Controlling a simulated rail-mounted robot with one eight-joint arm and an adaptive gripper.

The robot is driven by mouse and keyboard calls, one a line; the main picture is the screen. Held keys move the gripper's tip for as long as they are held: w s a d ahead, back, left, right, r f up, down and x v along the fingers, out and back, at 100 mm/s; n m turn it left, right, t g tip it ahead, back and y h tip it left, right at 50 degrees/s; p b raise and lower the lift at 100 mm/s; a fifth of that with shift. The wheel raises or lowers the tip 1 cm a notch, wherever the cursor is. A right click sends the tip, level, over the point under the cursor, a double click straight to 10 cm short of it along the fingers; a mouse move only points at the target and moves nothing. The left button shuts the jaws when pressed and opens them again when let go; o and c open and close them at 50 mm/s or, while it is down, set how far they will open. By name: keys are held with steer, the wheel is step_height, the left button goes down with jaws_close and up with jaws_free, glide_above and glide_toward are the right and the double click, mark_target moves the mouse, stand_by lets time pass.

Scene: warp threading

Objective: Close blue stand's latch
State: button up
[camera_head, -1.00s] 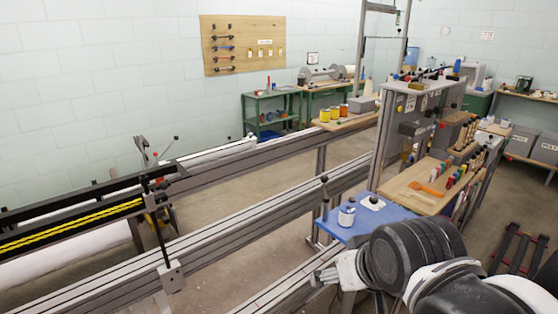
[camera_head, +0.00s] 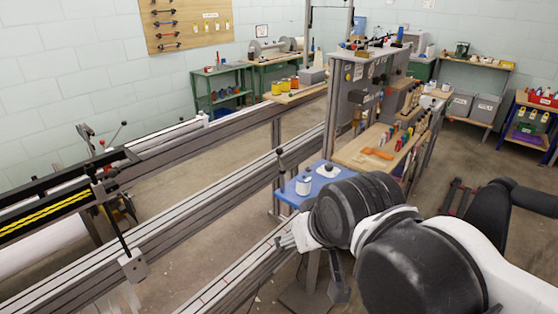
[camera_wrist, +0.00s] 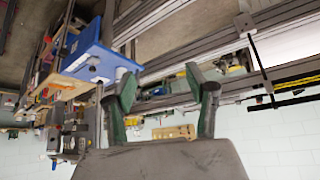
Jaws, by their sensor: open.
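The blue stand (camera_head: 296,197) is a flat blue top at the near end of the workbench, left of my arm in the head view. A small white jar (camera_head: 303,187) and a white plate with a dark knob (camera_head: 328,170) are on it. I cannot tell which part is the latch. In the wrist view, which looks upside down, the blue stand (camera_wrist: 84,56) is at upper left, beyond the fingers. My gripper (camera_wrist: 161,76) is open, its two dark green fingers wide apart with nothing between them, and clear of the stand.
Long metal rails (camera_head: 200,236) run beside the stand. A wooden board (camera_head: 358,154) with an orange tool (camera_head: 378,153) lies behind it, beside a tall grey panel (camera_head: 345,100).

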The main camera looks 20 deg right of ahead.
steer(key=shift+w+r, duration=0.35)
steer(key=shift+c, duration=1.4)
steer(key=w+r, duration=0.1)
steer(key=w+r+n, duration=0.2)
steer(key=w, duration=0.1)
steer(key=shift+d+p, duration=0.35)
steer(key=c, duration=0.8)
steer(key=w+r+n, duration=0.1)
steer(key=w, duration=0.1)
steer(key=w+r+n, duration=0.1)
steer(key=w, duration=0.1)
steer(key=w+d+r+n+g+h, duration=0.1)
steer(key=w, duration=0.1)
steer(key=shift+w+r+p, duration=0.15)
steer(key=shift+w+p, duration=0.1)
steer(key=shift+p, duration=0.1)
jaws_close()
steer(key=w+d+r+n+g+h+p, duration=0.15)
steer(key=w+n, duration=0.45)
steer(key=w, duration=0.9)
steer(key=w+d+f+n+g+h+p, duration=0.1)
steer(key=w+f+n, duration=0.4)
steer(key=w, duration=0.6)
steer(key=w+d+f+n+g+h+p, duration=0.1)
steer(key=w+f+n, duration=0.5)
steer(key=w, duration=0.6)
steer(key=shift+d+f+g, duration=0.35)
steer(key=shift+d+f, duration=0.05)
steer(key=shift+f, duration=0.35)
